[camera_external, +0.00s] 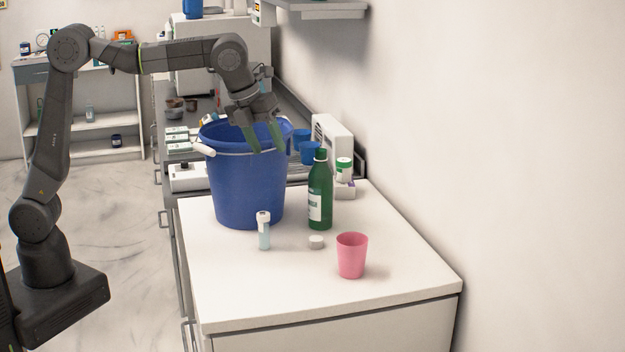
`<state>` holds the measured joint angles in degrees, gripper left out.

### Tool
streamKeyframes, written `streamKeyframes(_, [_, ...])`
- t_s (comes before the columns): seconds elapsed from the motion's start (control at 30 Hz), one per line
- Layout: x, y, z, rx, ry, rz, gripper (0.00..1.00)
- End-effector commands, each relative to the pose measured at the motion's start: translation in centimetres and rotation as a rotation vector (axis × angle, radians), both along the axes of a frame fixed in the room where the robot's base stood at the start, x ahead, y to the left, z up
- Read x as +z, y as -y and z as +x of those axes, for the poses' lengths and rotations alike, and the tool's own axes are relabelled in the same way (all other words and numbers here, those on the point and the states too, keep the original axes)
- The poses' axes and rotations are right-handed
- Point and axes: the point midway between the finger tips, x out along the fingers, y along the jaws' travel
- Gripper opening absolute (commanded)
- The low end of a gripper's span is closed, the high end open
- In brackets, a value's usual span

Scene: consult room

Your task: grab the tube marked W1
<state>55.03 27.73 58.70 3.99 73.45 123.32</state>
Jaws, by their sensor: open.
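A small tube (264,233) with a white cap and a pale blue body stands upright on the white counter, in front of the blue bucket. Any marking on it is too small to read, so I cannot tell whether it says W1. My gripper (267,145) is open, with its two greenish fingers pointing down at the bucket's rim, above and behind the tube. Nothing shows between the fingers. I cannot tell whether the fingers are inside the bucket or in front of it.
The blue bucket (247,190) stands close behind the tube. A green bottle (320,190), a small white cap (316,242) and a pink cup (352,256) stand to its right. The front left of the white counter (240,295) is clear. A wall rises along the right.

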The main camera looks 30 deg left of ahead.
Motion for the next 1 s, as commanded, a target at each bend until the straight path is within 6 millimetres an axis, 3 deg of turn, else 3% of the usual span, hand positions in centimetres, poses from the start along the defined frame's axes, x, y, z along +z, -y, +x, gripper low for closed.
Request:
streamKeyframes(0.03, [1.4,-0.8,-2.3,-0.103,0.053,0.065,0.49])
streamKeyframes(0.17, [2.0,-3.2,-6.0,-0.349,0.184,0.228,0.49])
streamKeyframes(0.2, [-1.1,-3.3,-5.7,-0.350,0.180,0.241,0.49])
streamKeyframes(0.23, [-2.6,-3.3,-5.5,-0.343,0.178,0.237,0.49])
streamKeyframes(0.4, [-8.1,-3.2,-5.4,-0.338,0.178,0.230,0.49])
streamKeyframes(1.0, [-17.4,-2.0,-2.4,-0.334,0.179,0.225,0.49])
